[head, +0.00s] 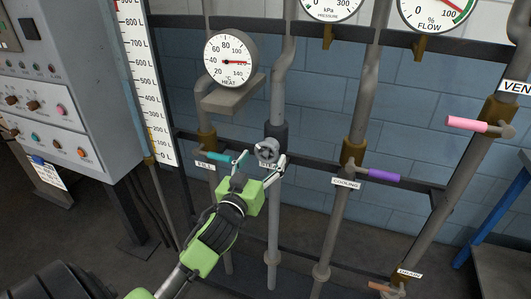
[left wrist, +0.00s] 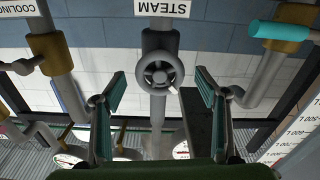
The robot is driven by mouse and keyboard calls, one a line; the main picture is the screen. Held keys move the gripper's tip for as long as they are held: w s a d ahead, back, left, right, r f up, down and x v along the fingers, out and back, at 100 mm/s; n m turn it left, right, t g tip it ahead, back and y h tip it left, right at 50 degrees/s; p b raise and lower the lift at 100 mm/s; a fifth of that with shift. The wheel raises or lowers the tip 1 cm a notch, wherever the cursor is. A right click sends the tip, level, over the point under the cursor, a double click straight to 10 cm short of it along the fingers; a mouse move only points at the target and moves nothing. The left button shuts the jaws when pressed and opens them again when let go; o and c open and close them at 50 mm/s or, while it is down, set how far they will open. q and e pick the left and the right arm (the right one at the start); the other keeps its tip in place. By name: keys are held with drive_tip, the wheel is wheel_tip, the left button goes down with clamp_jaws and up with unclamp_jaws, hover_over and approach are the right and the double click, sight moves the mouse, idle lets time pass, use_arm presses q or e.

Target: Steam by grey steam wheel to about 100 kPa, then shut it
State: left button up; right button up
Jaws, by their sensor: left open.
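The grey steam wheel (head: 267,149) sits on the middle vertical pipe, with the STEAM label partly hidden behind my gripper. My left gripper (head: 263,158) is open, its fingertips to either side of the wheel's lower part in the head view. In the left wrist view the wheel (left wrist: 160,74) lies between and just beyond the open fingers (left wrist: 161,88). I cannot tell whether they touch it. The pressure gauge (head: 328,8), marked kPa, is cut off by the top edge, so its needle does not show. My right gripper is not in view.
The teal FILL handle (head: 213,155) is close left of my gripper. The purple COOLING handle (head: 384,175) and pink vent handle (head: 466,124) are to the right. The heat gauge (head: 229,60) reads about 120. A control cabinet (head: 60,75) stands at the left.

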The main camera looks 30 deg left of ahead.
use_arm(q)
drive_tip(key=shift+x, duration=0.95)
drive_tip(key=shift+w, duration=0.35)
drive_tip(key=c, duration=1.1)
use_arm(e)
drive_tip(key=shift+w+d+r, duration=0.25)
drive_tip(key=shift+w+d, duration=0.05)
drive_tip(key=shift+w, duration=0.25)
